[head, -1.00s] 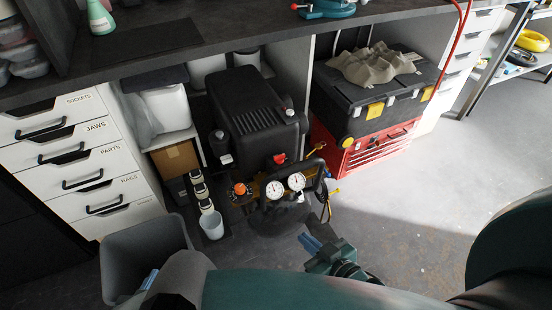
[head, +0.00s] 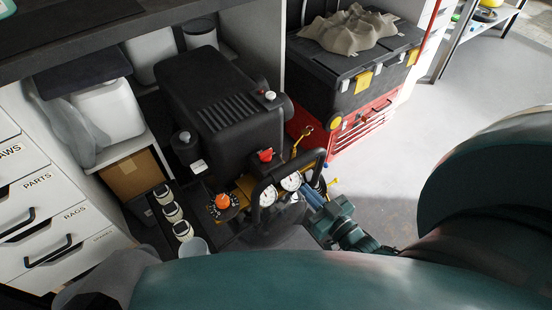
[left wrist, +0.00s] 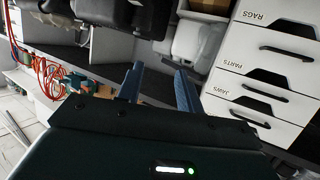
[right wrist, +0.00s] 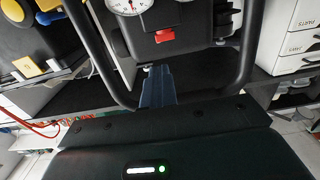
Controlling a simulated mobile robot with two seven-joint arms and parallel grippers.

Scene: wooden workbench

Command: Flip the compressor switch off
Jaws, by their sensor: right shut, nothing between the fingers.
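The black compressor (head: 225,95) stands under the bench. A red switch-like part (head: 265,155) shows on its front; it also shows in the right wrist view (right wrist: 165,36). I cannot tell its on or off position. Two round white gauges (head: 291,181) sit by the black tubular handle (head: 262,200). My right gripper (head: 310,197) is shut and empty beside the gauges and handle. In the right wrist view its fingers (right wrist: 157,70) point between the handle bars, apart from and below the red part. My left gripper (left wrist: 158,78) is open and empty, pointing toward the drawers and bench.
An orange knob (head: 222,201) sits left of the handle. A red tool chest (head: 350,130) with a black toolbox (head: 350,75) stands right of the compressor. White drawers (head: 40,215) and a cardboard box (head: 133,175) are at left. Open floor lies at right.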

